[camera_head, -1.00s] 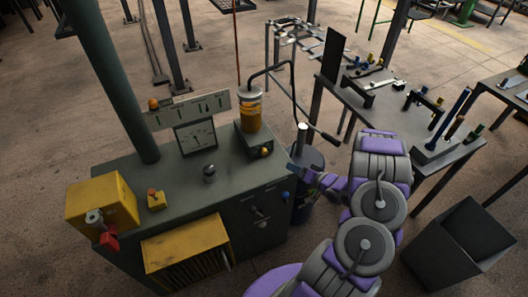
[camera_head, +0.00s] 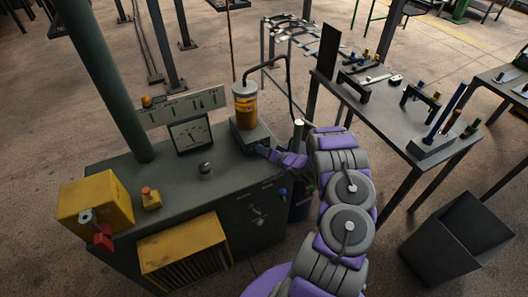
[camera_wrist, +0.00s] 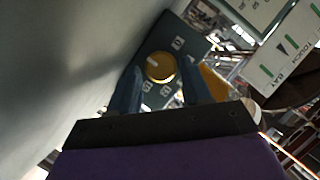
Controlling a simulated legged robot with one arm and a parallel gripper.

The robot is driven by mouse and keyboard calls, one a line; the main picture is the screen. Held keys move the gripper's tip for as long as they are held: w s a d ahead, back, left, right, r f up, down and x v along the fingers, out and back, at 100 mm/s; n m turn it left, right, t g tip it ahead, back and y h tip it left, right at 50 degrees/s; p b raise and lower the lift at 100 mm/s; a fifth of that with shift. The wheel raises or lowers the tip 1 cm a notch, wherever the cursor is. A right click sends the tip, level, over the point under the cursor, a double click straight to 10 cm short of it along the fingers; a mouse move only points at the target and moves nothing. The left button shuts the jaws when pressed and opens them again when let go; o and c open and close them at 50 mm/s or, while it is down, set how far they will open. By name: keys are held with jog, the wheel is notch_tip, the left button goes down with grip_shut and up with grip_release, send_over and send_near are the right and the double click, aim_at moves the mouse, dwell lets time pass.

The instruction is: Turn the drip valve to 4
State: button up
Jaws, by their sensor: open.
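The drip valve shows in the wrist view as a round yellow knob (camera_wrist: 160,67) with a pale pointer mark, on a dark plate (camera_wrist: 186,45) with small white number labels around it. The labels are too small to read surely. My gripper (camera_wrist: 160,82) is open, its two bluish fingers on either side below the knob, which appears ahead between them; contact cannot be told. In the head view my gripper (camera_head: 262,151) is at the front of the block under the glass oil cup (camera_head: 246,108) and hides the knob.
The cup stands on a grey-green cabinet (camera_head: 175,185) with a dial gauge (camera_head: 190,134), a small dark knob (camera_head: 205,168), and yellow boxes (camera_head: 95,202). A curved dark pipe passes close behind my wrist. A tool table (camera_head: 385,105) and dark bin (camera_head: 455,235) stand right.

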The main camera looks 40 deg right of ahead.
jog(key=shift+w+f, duration=0.1)
jog(key=shift+w, duration=0.2)
jog(key=shift+c, duration=0.4)
jog(key=c, duration=0.7)
